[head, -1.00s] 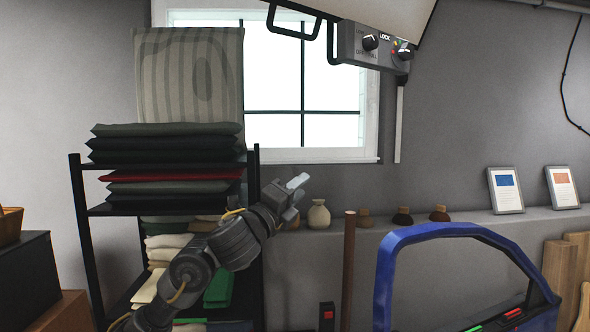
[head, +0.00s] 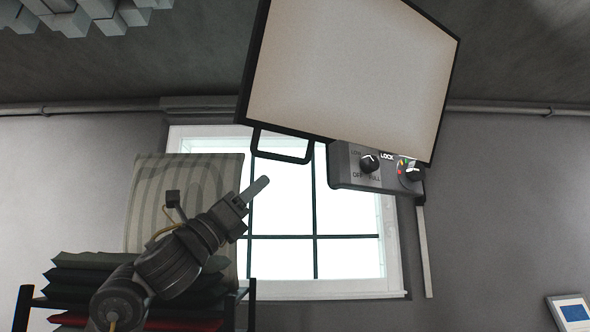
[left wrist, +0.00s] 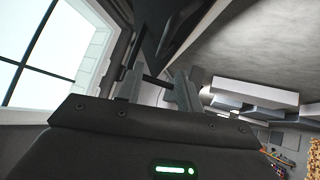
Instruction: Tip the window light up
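The window light is a large pale panel (head: 350,75) with a black frame, hanging tilted at the top middle of the head view. A black loop handle (head: 281,158) sticks down from its lower left edge. A grey control box (head: 350,168) with two knobs sits at its lower right. My left gripper (head: 262,186) is just below and left of the handle, pointing up and right. In the left wrist view its two fingers (left wrist: 154,90) stand apart, with a dark bar showing between or beyond them. Contact cannot be told. My right gripper is not in view.
The bright window (head: 345,258) is behind the light. A shelf with folded cloths (head: 85,275) and a striped cushion (head: 145,205) stand behind my left arm. A picture frame (head: 572,313) is at the lower right. The wall right of the light is clear.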

